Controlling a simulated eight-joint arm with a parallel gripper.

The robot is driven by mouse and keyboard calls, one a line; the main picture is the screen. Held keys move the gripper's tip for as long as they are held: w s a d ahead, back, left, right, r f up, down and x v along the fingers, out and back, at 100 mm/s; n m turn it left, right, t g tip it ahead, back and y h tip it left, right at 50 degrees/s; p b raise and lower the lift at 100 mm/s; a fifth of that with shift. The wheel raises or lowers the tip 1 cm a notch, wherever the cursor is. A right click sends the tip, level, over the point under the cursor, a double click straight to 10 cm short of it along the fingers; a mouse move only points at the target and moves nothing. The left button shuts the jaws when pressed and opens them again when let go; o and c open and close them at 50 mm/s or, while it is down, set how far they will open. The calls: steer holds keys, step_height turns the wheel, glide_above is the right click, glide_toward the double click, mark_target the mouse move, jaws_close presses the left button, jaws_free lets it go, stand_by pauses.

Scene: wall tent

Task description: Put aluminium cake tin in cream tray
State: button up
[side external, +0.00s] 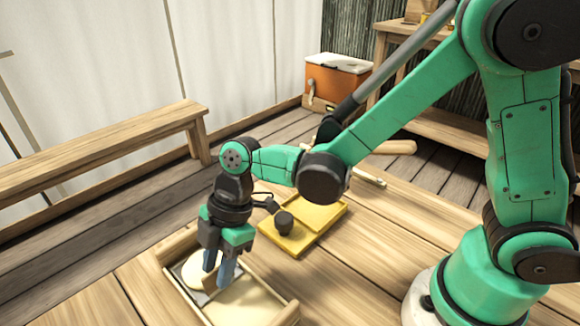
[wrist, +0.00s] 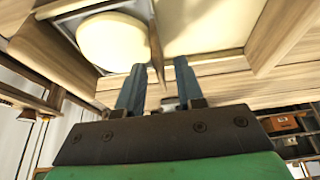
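A wooden box (side external: 181,298) stands on the table below my gripper. A thin upright divider (wrist: 155,45) splits it into two parts. One part has a grey floor and holds a pale round, flat thing (side external: 197,268); it also shows in the wrist view (wrist: 113,42). The other part has a bare cream floor (side external: 245,300). I cannot tell for sure which thing is the aluminium cake tin; nothing plainly metallic shows. My gripper (side external: 218,275) points down into the box near the divider. Its blue fingers (wrist: 158,85) are apart, with no object clearly held between them.
A wooden bench (side external: 100,140) stands at the left. An orange cooler box (side external: 337,82) is at the back. The table right of the box is clear.

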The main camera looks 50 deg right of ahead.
steer(key=shift+r, duration=0.1)
steer(key=v, duration=1.2)
steer(key=s+d+f+m+t+h, duration=0.1)
steer(key=d+m+t+h, duration=0.3)
steer(key=d+m, duration=0.9)
steer(key=s+m+t, duration=0.1)
steer(key=m+t, duration=0.2)
steer(key=m, duration=0.2)
steer(key=shift+s+d+f+h, duration=0.25)
steer(key=shift+s+f+h, duration=0.05)
steer(key=shift+s, duration=0.1)
